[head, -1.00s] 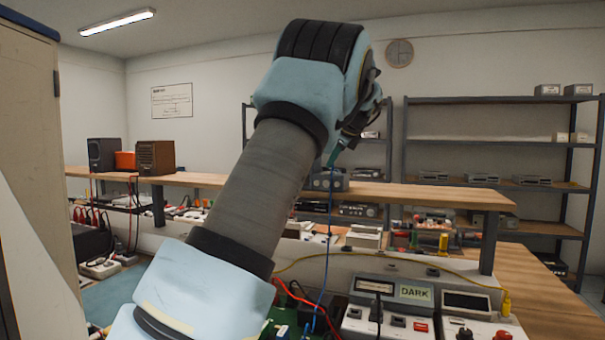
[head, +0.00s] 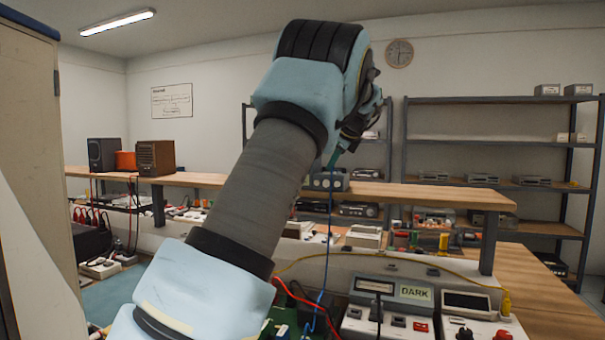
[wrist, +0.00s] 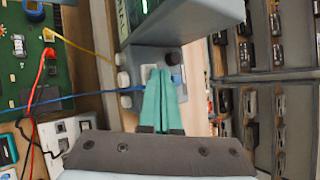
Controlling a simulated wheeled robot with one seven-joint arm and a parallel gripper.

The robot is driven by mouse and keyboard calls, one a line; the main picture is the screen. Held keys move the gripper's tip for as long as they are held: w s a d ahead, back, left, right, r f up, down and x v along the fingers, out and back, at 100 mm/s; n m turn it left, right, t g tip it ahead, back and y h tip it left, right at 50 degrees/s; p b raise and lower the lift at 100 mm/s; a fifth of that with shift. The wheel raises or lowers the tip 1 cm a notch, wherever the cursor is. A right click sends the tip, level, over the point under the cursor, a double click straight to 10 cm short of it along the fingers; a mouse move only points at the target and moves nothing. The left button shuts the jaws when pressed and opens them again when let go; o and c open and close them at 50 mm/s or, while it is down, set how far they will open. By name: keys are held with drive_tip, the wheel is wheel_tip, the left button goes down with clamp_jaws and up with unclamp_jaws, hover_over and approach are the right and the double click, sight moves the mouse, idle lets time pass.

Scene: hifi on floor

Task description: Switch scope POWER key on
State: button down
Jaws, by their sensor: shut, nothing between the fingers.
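The scope is a grey box (head: 330,181) on the wooden upper shelf in the head view, partly behind my arm. In the wrist view its grey casing (wrist: 195,24) fills the top, with a dark greenish screen (wrist: 142,8) at the upper edge. Pale round knobs (wrist: 123,79) and a dark round control (wrist: 173,57) show on its front. I cannot tell which control is the POWER key. My gripper (wrist: 160,75) has teal fingers closed together, empty, with the tips at or very near the panel by the dark control. Contact is unclear. In the head view my gripper (head: 335,157) is small and partly hidden.
A blue cable (wrist: 60,99) runs close to the fingers in the wrist view. A green circuit board (wrist: 45,65) with red and yellow leads lies at left. Bench instruments, one reading DARK (head: 416,293), stand below the shelf. Metal racks (head: 500,140) stand behind.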

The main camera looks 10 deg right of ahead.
drive_tip(key=shift+r, duration=0.15)
drive_tip(key=shift+r+p, duration=0.3)
drive_tip(key=shift+p, duration=0.4)
wheel_tip(320, 180, up, 6)
drive_tip(key=p, duration=0.6)
drive_tip(key=shift+p, duration=0.35)
